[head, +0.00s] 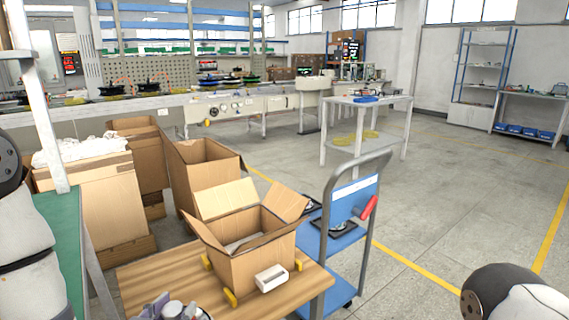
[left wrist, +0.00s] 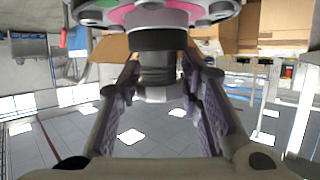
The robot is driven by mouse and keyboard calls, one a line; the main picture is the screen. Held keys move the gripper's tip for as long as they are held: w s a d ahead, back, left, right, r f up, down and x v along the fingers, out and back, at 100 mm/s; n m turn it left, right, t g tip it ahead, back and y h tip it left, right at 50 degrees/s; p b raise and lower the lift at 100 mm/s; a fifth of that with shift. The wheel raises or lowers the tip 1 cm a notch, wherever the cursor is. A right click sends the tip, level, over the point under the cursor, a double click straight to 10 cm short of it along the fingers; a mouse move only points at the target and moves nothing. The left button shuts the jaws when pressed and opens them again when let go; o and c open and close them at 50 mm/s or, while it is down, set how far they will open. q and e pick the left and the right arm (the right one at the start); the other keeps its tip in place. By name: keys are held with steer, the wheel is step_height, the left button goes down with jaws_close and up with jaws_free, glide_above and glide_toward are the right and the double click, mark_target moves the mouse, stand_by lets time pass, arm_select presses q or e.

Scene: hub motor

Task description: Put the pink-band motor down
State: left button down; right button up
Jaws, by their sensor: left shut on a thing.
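The pink-band motor (left wrist: 160,14) fills the top of the left wrist view, a round grey disc with a pink ring and holes around its rim. My left gripper (left wrist: 158,88) is shut on its stubby shaft, one purple-padded finger on each side. In the head view my left gripper (head: 172,308) shows only in part at the bottom edge, over the wooden table (head: 150,275). I cannot make out the motor clearly there. An open cardboard box (head: 258,267) stands on this table, right of the gripper. My right gripper is out of view.
A white block (head: 271,278) is at the box's front, with yellow pieces (head: 230,298) beside the box. A blue cart (head: 345,225) with a red-handled tool stands behind to the right. More cardboard boxes (head: 205,170) stand behind. The floor at right is clear.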

arm_select(q)
steer(key=shift+w+d+r+m+h, duration=0.15)
steer(key=shift+w+r+m+h, duration=0.1)
steer(key=shift+r+m+h, duration=0.35)
steer(key=s+r+m+h, duration=0.1)
steer(key=s+d+r+m+g+h, duration=0.1)
steer(key=m+h, duration=0.1)
steer(key=s+r+m+g+h+p, duration=0.1)
steer(key=h, duration=0.1)
steer(key=shift+s+d+r+m, duration=0.15)
steer(key=shift+d+r+m, duration=0.15)
steer(key=shift+r, duration=0.05)
steer(key=s+r+m+g+h, duration=0.1)
steer(key=s+m+g+h, duration=0.3)
steer(key=s, duration=0.3)
steer(key=shift+r, duration=0.15)
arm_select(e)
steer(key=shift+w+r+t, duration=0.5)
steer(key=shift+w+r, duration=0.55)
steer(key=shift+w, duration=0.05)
arm_select(q)
steer(key=shift+s+a, duration=0.1)
steer(key=shift+a, duration=0.05)
